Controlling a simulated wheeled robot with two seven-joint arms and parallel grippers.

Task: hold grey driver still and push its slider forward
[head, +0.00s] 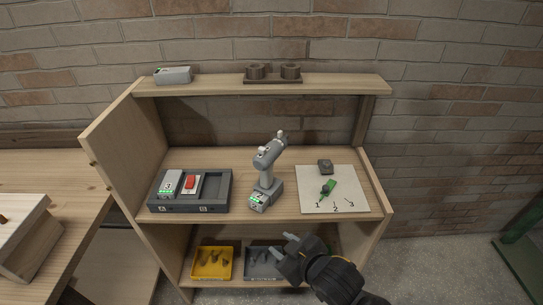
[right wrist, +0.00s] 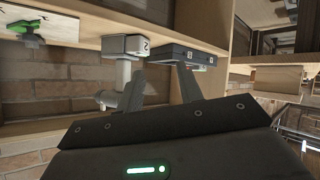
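The grey driver (head: 268,158) stands upright on the middle shelf, its blocky base marked 2 and a small knob at its top right. Its slider is too small to make out. My right gripper (head: 282,246) is in front of and below the driver, near the shelf's front edge, apart from it. In the right wrist view the picture is upside down; the two fingers (right wrist: 160,88) are spread with nothing held. The driver (right wrist: 124,70) shows there behind the left finger, partly hidden. My left gripper is not in view.
Left of the driver is a dark charger tray (head: 206,206) holding a grey block and a red piece. Right is a white board (head: 352,200) with a green pointer. Yellow (head: 197,274) and grey bins stand on the lower shelf. The top shelf (head: 215,87) overhangs behind.

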